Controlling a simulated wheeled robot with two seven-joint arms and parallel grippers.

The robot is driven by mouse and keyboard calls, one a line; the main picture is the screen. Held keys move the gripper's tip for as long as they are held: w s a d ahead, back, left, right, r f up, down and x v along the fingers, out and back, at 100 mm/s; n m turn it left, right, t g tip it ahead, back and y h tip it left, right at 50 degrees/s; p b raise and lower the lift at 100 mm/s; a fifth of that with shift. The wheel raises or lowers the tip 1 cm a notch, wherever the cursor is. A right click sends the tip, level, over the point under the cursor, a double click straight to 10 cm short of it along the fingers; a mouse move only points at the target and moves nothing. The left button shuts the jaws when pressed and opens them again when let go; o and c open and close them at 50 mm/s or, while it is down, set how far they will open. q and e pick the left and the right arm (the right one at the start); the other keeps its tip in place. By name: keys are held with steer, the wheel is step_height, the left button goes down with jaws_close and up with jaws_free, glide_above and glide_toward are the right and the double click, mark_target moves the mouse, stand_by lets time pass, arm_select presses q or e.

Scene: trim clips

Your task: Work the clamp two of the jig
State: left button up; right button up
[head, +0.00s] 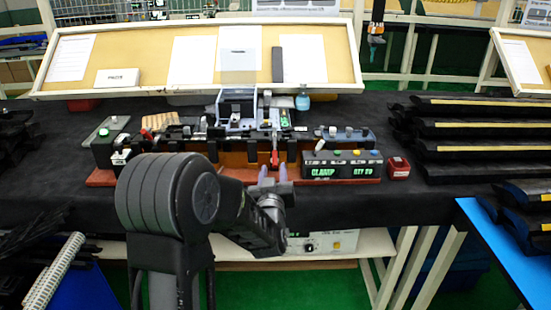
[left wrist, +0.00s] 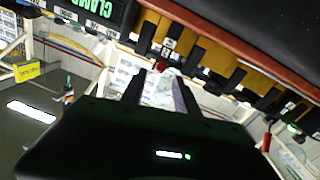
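The jig (head: 232,153) is a long dark and orange fixture on a reddish base on the black table. A red clamp handle (head: 275,157) points down at its front middle; another red handle (head: 147,134) is at its left. I cannot read which is clamp two. My left gripper (head: 273,176) is just in front of the middle handle, fingers toward the jig. In the left wrist view, the gripper (left wrist: 158,90) has its fingers apart with nothing between them. A red lever (left wrist: 267,142) lies right of the fingers there, apart from them. My right gripper is out of view.
A display box (head: 342,165) reading CLAMP stands at the jig's right, with a small red box (head: 399,167) beside it. Dark trim strips (head: 480,130) are stacked at the right. A sloped board (head: 140,55) stands behind.

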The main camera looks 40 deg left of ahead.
mark_target(275, 161)
arm_select(q)
steer(key=p+x, duration=0.1)
steer(key=x, duration=0.6)
steer(key=shift+w+a, duration=0.25)
jaws_close()
stand_by(1.2)
